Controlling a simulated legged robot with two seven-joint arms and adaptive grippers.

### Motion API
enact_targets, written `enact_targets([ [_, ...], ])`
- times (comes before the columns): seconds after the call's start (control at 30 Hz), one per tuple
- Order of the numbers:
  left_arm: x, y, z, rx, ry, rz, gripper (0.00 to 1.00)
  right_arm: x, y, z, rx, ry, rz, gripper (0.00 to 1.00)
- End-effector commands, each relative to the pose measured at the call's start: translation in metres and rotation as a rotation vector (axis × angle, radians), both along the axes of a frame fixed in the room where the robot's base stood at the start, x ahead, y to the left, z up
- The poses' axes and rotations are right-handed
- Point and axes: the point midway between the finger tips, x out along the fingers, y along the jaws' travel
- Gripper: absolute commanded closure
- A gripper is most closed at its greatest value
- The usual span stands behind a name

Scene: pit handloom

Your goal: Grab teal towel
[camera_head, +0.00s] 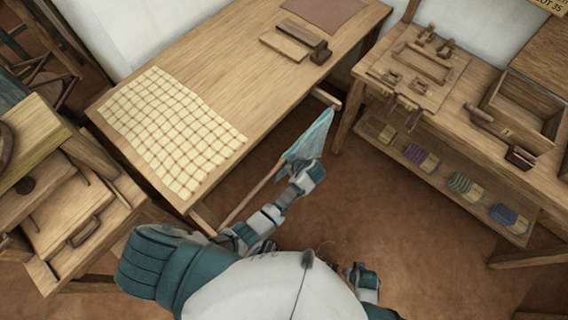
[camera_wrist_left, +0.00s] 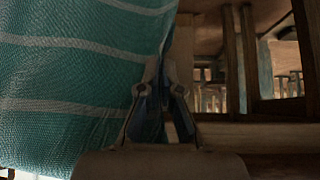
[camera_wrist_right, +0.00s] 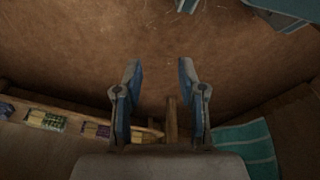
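The teal towel (camera_head: 309,139), with pale stripes, hangs on a wooden rail (camera_head: 252,194) along the table's near right side. In the left wrist view the towel (camera_wrist_left: 75,85) fills the left side, close to the camera. My left gripper (camera_head: 303,170) is at the towel's lower end. In that wrist view its fingers (camera_wrist_left: 160,75) come together at the towel's edge and appear shut on it; the exact contact is dark. My right gripper (camera_wrist_right: 160,75) is open and empty above the floor. Part of the towel (camera_wrist_right: 248,146) shows at lower right in the right wrist view.
A checked yellow cloth (camera_head: 170,128) lies on the long table (camera_head: 225,75). A workbench (camera_head: 455,110) at the right has a lower shelf (camera_head: 410,170) with several folded textiles. A wooden drawer unit (camera_head: 70,210) stands at left. The brown floor (camera_head: 420,265) at lower right is clear.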

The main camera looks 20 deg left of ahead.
Motion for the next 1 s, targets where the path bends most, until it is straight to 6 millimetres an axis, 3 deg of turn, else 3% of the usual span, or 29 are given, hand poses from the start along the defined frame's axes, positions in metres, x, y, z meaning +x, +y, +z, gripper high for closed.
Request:
enact_targets([
  [0.47,0.0,0.0,0.0,0.0,0.0,0.0,1.0,0.001,0.0,0.002,0.0,-0.001,0.0,0.6],
  [0.67,0.0,0.0,0.0,0.0,0.0,0.0,1.0,0.008,0.0,0.029,0.001,-0.016,-0.002,0.6],
  [1.0,0.001,-0.001,0.031,0.0,-0.003,-0.001,1.0,-0.013,-0.002,-0.024,-0.002,0.01,0.004,0.6],
])
